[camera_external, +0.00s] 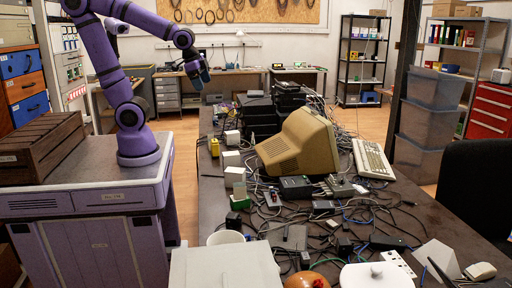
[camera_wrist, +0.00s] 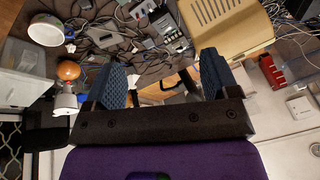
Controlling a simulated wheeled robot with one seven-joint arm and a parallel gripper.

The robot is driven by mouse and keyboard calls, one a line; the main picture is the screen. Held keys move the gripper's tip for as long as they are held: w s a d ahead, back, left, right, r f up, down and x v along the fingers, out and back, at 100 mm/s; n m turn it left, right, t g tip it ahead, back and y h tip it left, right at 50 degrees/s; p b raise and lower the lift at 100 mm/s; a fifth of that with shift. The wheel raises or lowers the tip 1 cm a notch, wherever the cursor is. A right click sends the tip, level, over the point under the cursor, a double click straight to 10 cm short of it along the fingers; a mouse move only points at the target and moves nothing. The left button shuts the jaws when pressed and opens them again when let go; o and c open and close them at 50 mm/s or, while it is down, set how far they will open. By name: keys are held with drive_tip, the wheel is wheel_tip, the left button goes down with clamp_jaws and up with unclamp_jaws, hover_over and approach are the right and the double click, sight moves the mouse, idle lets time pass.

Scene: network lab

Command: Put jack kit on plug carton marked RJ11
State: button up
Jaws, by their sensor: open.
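My gripper (camera_external: 200,82) is raised above the far left end of the long dark table. In the wrist view, its two blue-grey padded fingers (camera_wrist: 163,75) stand wide apart with nothing held between them. Several small white boxes stand along the table's left edge, among them one box (camera_external: 230,158) and another box (camera_external: 234,176). A small box with a green side (camera_external: 240,200) is nearer. Their markings are too small to read. I cannot tell which is the plug carton marked RJ11, nor which thing is the jack kit.
A beige monitor (camera_external: 298,142) lies tilted mid-table beside a keyboard (camera_external: 371,158). Cables and small devices (camera_external: 296,187) clutter the table. A large white box (camera_external: 225,268) and a white cup (camera_external: 226,238) stand in front. The wrist view shows a red object (camera_wrist: 271,72) on the right.

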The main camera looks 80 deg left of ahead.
drive_tip(key=s+a+r+n+t, duration=0.1)
drive_tip(key=s+r+n, duration=0.3)
drive_tip(key=s, duration=0.5)
drive_tip(key=shift+s+a+r+h, duration=0.2)
drive_tip(key=shift+r+h, duration=0.05)
drive_tip(key=shift+h, duration=0.15)
